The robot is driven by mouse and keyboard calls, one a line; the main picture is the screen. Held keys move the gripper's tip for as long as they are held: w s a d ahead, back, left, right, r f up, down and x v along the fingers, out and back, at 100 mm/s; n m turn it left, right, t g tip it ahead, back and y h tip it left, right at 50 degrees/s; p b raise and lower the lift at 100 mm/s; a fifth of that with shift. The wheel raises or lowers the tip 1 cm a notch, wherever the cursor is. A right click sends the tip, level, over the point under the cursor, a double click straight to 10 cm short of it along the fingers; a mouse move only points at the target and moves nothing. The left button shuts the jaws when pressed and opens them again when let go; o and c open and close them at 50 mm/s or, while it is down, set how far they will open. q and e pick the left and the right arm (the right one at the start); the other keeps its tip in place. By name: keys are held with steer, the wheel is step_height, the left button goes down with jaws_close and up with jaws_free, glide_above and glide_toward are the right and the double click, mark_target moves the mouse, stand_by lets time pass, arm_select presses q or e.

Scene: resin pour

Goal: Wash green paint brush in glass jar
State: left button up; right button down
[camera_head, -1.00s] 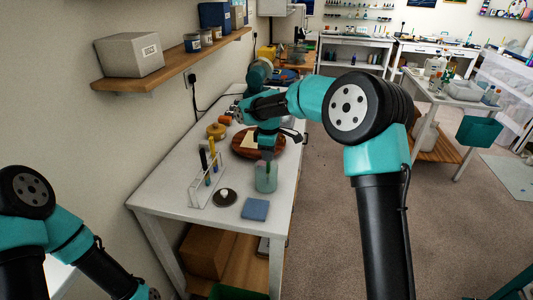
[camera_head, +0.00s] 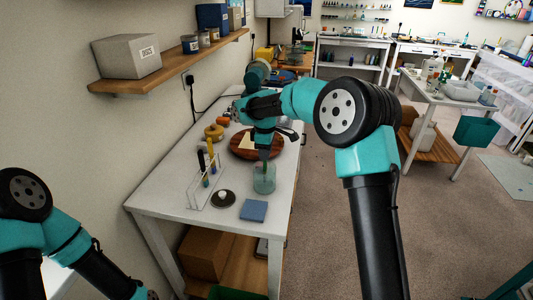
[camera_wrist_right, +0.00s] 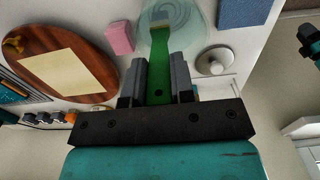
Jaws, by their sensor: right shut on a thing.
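My right gripper (camera_wrist_right: 160,82) is shut on the green paint brush (camera_wrist_right: 160,45), whose flat handle runs forward between the fingers in the right wrist view. The brush's lighter end lies within the outline of the glass jar (camera_wrist_right: 185,18). In the head view the glass jar (camera_head: 264,180) stands on the white table with my right gripper (camera_head: 265,156) directly above its mouth and the brush reaching down into it. How deep the brush sits is hard to tell. My left arm shows at the lower left, but its gripper fingers are not visible.
A blue cloth (camera_head: 253,210) lies in front of the jar. A round wooden board (camera_head: 243,147) lies behind. A pink block (camera_wrist_right: 119,38) shows beside the jar.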

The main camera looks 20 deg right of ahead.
steer(key=shift+a, duration=0.15)
steer(key=shift+s+a, duration=0.3)
steer(key=shift+a, duration=0.45)
steer(key=shift+f, duration=0.1)
steer(key=shift+s, duration=0.15)
steer(key=shift+s+d, duration=0.3)
steer(key=shift+s, duration=0.45)
steer(key=shift+w+d, duration=0.3)
steer(key=shift+d, duration=0.6)
